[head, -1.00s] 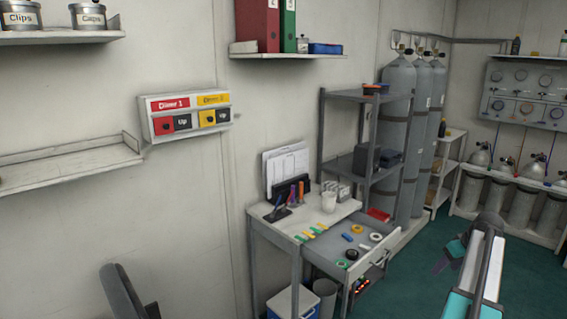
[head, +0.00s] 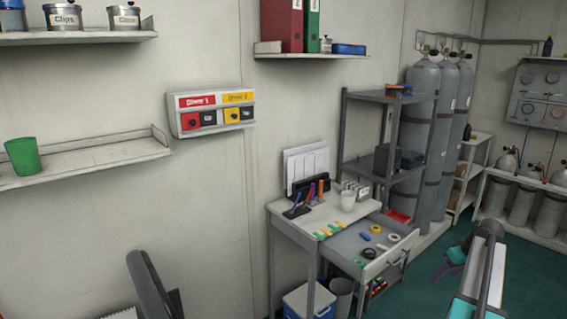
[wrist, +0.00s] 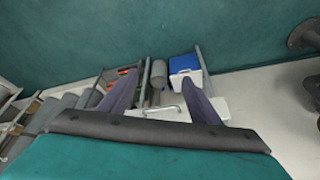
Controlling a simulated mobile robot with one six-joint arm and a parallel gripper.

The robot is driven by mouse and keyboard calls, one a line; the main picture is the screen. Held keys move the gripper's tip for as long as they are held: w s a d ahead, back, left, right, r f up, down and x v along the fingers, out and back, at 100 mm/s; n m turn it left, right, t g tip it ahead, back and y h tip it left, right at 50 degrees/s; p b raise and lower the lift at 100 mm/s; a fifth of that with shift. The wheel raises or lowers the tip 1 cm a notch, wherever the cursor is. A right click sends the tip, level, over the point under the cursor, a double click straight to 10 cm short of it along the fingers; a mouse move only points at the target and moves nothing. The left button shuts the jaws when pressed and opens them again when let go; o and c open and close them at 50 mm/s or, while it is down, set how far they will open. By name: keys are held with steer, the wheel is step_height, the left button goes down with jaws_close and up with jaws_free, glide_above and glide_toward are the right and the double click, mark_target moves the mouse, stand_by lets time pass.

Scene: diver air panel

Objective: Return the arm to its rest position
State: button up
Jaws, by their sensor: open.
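My gripper (wrist: 160,95) shows in the wrist view as two dark purple fingers spread wide apart, open, with nothing held between them. Beyond the fingers are the open drawer's handle (wrist: 168,108) and the floor beside the desk; they look apart from the fingers. In the head view my teal and grey arm is at the lower right, in front of the floor and right of the open drawer (head: 345,245). I cannot make out both fingertips clearly there.
The drawer stands pulled out of the white desk (head: 285,208), holding tape rolls and small items. A blue cooler (head: 310,302) is underneath. A grey rack (head: 400,100) and gas cylinders (head: 455,130) stand behind. A green cup (head: 23,157) is on the left shelf. Green floor (head: 415,290) is clear.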

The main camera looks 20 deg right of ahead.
steer(key=w+a+f+n+g+y, duration=0.1)
steer(key=w+a+f, duration=0.5)
steer(key=a, duration=0.4)
steer(key=w+a+f+n+g+y, duration=0.1)
steer(key=w+a+f+n, duration=0.1)
steer(key=w+a+f, duration=0.5)
steer(key=s+a+f+n+g+y, duration=0.1)
steer(key=a+f, duration=0.4)
steer(key=a, duration=0.4)
steer(key=s+a+f+n+g, duration=0.1)
steer(key=s+a+f, duration=0.1)
steer(key=a+f, duration=0.45)
steer(key=s+a+f+g+y, duration=0.1)
steer(key=a+f, duration=0.3)
steer(key=a, duration=0.7)
steer(key=s+a+f+n+g+h, duration=0.1)
steer(key=s+a+f+g, duration=0.1)
steer(key=s+a+f, duration=0.5)
steer(key=s+a+f+g, duration=0.1)
steer(key=s+a+f, duration=0.2)
steer(key=s+a, duration=0.35)
steer(key=s+a+f+m+g+h, duration=0.1)
steer(key=s+a+m, duration=0.1)
steer(key=s, duration=0.6)
steer(key=s+a+f+m+g+h, duration=0.1)
steer(key=s+a, duration=0.3)
steer(key=s, duration=0.5)
steer(key=shift+f+m+h, duration=0.4)
steer(key=shift+f+m, duration=0.15)
steer(key=shift+m, duration=0.15)
